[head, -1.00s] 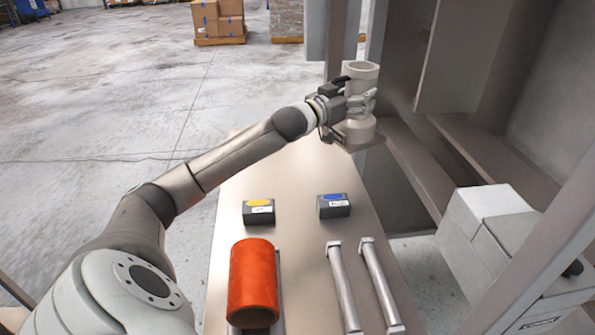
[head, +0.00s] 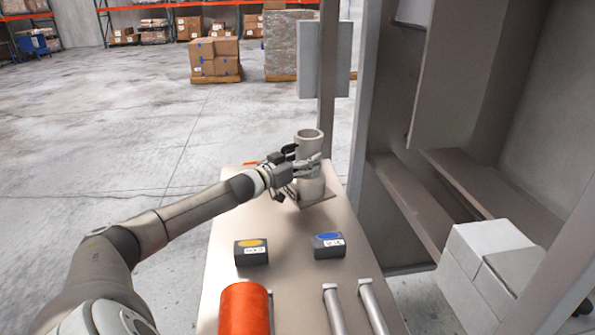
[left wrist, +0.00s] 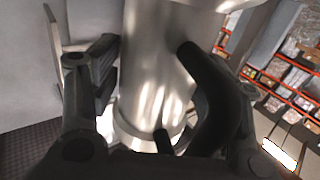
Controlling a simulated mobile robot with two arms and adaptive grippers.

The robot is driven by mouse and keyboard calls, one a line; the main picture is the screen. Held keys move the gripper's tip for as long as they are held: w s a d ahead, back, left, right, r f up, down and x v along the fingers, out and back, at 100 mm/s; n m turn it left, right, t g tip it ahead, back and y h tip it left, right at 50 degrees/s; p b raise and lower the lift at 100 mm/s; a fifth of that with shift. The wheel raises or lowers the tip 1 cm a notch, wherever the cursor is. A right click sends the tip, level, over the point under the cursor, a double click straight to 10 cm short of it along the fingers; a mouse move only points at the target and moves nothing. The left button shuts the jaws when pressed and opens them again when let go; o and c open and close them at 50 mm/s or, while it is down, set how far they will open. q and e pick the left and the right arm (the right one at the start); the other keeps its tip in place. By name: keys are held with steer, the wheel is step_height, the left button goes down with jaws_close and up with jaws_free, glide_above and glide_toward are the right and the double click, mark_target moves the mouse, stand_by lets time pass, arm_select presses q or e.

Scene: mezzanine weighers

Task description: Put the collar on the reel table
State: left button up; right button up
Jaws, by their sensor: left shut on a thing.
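The collar (head: 309,143) is a pale grey metal cylinder with a flat plate at its foot, upright over the far end of the long beige table (head: 237,200), which I take for the reel table. My left gripper (head: 303,169) is shut around the collar's middle. The collar also fills the middle of the left wrist view (left wrist: 155,75), between the dark fingers of the left gripper (left wrist: 155,105). I cannot tell whether the collar's plate touches the tabletop. My right gripper is not in view.
On the table are a yellow-topped block (head: 251,258), a blue-topped block (head: 328,251), an orange roll (head: 244,310) and two metal bars (head: 374,305). Grey shelving (head: 425,205) and pale boxes (head: 478,265) stand close on the right. Open floor lies to the left.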

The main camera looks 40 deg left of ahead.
arm_select(q)
steer(key=shift+s+a+f, duration=0.15)
steer(key=shift+a+f, duration=0.35)
steer(key=shift+s+a+f, duration=0.15)
steer(key=shift+a+f, duration=0.3)
steer(key=shift+f, duration=1.5)
steer(key=o, duration=1.4)
steer(key=shift+d+f, duration=0.1)
steer(key=shift+f, duration=0.05)
steer(key=shift+s+f, duration=0.1)
steer(key=shift+s, duration=0.6)
steer(key=s+p, duration=0.1)
steer(key=s, duration=0.9)
steer(key=shift+s, duration=0.35)
